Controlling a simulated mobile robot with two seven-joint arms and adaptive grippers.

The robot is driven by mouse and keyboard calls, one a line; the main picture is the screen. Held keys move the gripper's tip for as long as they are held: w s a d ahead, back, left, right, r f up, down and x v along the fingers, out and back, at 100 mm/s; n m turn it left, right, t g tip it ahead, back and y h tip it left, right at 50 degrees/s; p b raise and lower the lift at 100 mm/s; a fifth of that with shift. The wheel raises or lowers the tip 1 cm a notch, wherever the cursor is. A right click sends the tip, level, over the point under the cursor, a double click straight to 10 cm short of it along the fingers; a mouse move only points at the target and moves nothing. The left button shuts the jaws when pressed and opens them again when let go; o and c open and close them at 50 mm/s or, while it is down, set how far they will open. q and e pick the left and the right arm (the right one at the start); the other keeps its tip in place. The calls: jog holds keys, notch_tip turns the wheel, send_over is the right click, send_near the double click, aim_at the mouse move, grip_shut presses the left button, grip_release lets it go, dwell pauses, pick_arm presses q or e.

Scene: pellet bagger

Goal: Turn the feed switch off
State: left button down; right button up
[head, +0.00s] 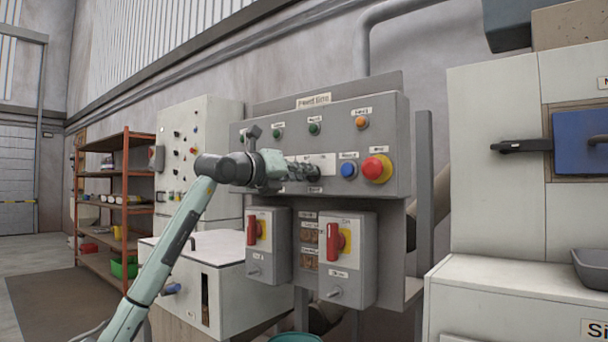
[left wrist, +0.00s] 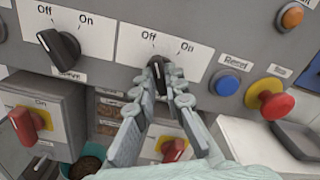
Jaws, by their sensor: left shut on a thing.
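The control panel (head: 390,125) has two black rotary switches, each on a white plate marked Off and On. My left gripper (head: 313,172) is at the right-hand one. In the left wrist view its fingers (left wrist: 163,78) are shut on the black knob (left wrist: 156,66) of that switch. The knob's visible end points up, near the Off side, but the fingers cover much of it. The label under this switch is hidden. The other black switch (left wrist: 60,46) is to the left, with its pointer towards Off, and its small label seems to read Spare. My right gripper is out of view.
Right of the held knob are a blue button (head: 348,170) and a red mushroom button (head: 377,169) on a yellow base. Two grey boxes with red handles (head: 335,241) hang below the panel. An orange lamp (head: 361,122) is above.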

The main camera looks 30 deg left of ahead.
pick_arm(q)
jog(key=shift+n, duration=0.3)
jog(key=c, duration=1.6)
grip_release()
jog(key=s, duration=0.8)
jog(key=s+a, duration=0.1)
jog(key=s, duration=0.3)
jog(key=shift+d, duration=0.1)
